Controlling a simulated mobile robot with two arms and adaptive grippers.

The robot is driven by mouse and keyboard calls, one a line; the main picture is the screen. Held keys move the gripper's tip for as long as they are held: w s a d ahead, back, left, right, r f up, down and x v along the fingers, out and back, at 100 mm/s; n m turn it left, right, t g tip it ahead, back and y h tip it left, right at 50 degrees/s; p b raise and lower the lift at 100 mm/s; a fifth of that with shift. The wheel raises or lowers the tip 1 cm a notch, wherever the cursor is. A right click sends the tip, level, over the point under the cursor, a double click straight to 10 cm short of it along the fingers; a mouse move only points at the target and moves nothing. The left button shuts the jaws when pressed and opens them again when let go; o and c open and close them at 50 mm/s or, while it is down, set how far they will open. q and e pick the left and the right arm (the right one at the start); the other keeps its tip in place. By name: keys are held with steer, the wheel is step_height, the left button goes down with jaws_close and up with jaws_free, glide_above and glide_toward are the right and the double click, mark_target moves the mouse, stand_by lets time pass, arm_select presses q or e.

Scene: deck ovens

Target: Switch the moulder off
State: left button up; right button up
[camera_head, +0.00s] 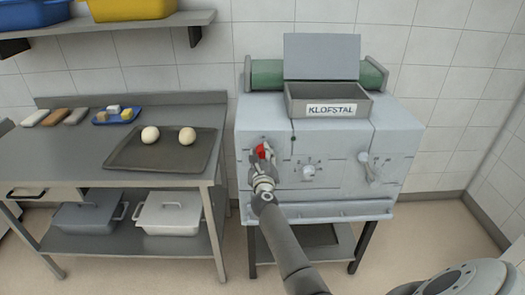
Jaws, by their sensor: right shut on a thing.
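The moulder (335,145) is a pale grey machine with a green roller and a tray marked KLOFSTAL on top. A red switch (265,149) sits on the left of its front panel. My right gripper (263,158) is at the switch and shut on it, partly hiding it. The switch's exact setting cannot be told. A white dial (309,171) is in the middle of the panel and a pale lever (367,168) at its right. My left gripper is not in view.
A steel table (60,160) stands left of the moulder. It bears a dark tray (140,163) with two dough balls, a blue tray (101,121) and several loaf-like blocks. Lidded tubs (170,214) sit on its lower shelf. A wall shelf (120,24) holds blue and yellow crates.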

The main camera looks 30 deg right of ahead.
steer(key=n+p, duration=0.2)
steer(key=n, duration=0.3)
steer(key=shift+a+n+p, duration=0.1)
steer(key=shift+n+p, duration=0.2)
steer(key=shift+p, duration=0.05)
steer(key=n+p, duration=0.2)
steer(key=n, duration=0.3)
steer(key=shift+f+n, duration=0.15)
steer(key=shift+n, duration=0.15)
steer(key=o, duration=1)
steer(key=shift+w, duration=0.1)
steer(key=v, duration=0.7)
steer(key=shift+s, duration=0.3)
steer(key=shift+a, duration=0.1)
